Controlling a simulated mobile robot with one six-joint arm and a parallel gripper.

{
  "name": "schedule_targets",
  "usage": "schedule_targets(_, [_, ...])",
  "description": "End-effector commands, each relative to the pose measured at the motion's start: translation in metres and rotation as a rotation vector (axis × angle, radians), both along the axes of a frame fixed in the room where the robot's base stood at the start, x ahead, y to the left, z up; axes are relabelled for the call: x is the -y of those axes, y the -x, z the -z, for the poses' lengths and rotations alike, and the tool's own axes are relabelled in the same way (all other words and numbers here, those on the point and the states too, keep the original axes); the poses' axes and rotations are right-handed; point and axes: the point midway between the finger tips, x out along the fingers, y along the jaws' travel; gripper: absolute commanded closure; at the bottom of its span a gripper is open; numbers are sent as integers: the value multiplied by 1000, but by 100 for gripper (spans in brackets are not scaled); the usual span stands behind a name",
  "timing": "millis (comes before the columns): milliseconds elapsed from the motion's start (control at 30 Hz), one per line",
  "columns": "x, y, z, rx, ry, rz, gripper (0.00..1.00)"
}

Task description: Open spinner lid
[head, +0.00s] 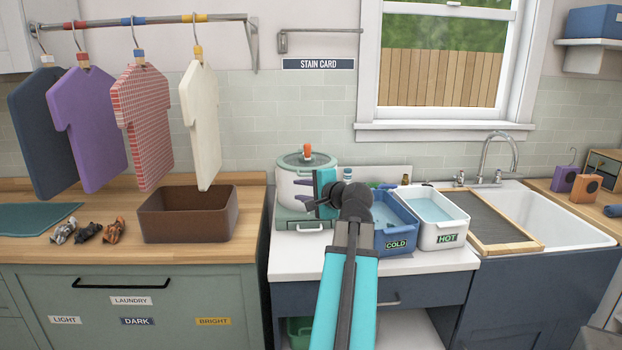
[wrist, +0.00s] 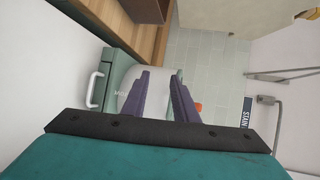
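The spinner (head: 290,180) is a white tub on a green base at the back left of the white counter. Its green-rimmed lid (head: 300,160) sits flat on top, closed, with an upright orange knob (head: 307,150). My gripper (head: 298,191) is in front of the spinner, below lid height. In the wrist view my two purple fingers (wrist: 161,80) are apart with nothing between them. The spinner's white body (wrist: 127,84) shows sideways behind them, and a bit of the orange knob (wrist: 198,107) shows past the right finger. The fingers hide part of the tub.
The blue COLD basin (head: 397,238) and white HOT basin (head: 447,232) stand right of the spinner. A brown bin (head: 190,222) is on the wooden counter to the left. Shirts hang from a rail (head: 150,18) above it. A framed screen (head: 487,222) covers part of the sink.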

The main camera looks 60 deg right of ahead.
Motion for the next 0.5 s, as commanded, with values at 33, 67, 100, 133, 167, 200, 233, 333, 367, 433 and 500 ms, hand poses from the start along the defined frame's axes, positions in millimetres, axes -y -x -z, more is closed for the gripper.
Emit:
schedule_targets(33, [8, 18, -8, 9, 9, 27, 74])
schedule_targets(67, [12, 26, -12, 15, 14, 39, 74])
schedule_targets(100, [16, 36, -16, 20, 18, 55, 74])
schedule_targets(133, [19, 43, -20, 23, 23, 64, 74])
schedule_targets(167, [21, 49, -23, 27, 27, 74, 74])
schedule_targets(200, [23, 56, -26, 31, 30, 84, 74])
schedule_targets(233, [25, 61, -29, 33, 34, 91, 74])
schedule_targets(333, [28, 70, -33, 38, 38, 106, 74])
schedule_targets(367, [29, 72, -34, 39, 40, 108, 74])
schedule_targets(433, [29, 74, -35, 40, 41, 110, 74])
schedule_targets(500, [29, 73, -36, 41, 41, 109, 74])
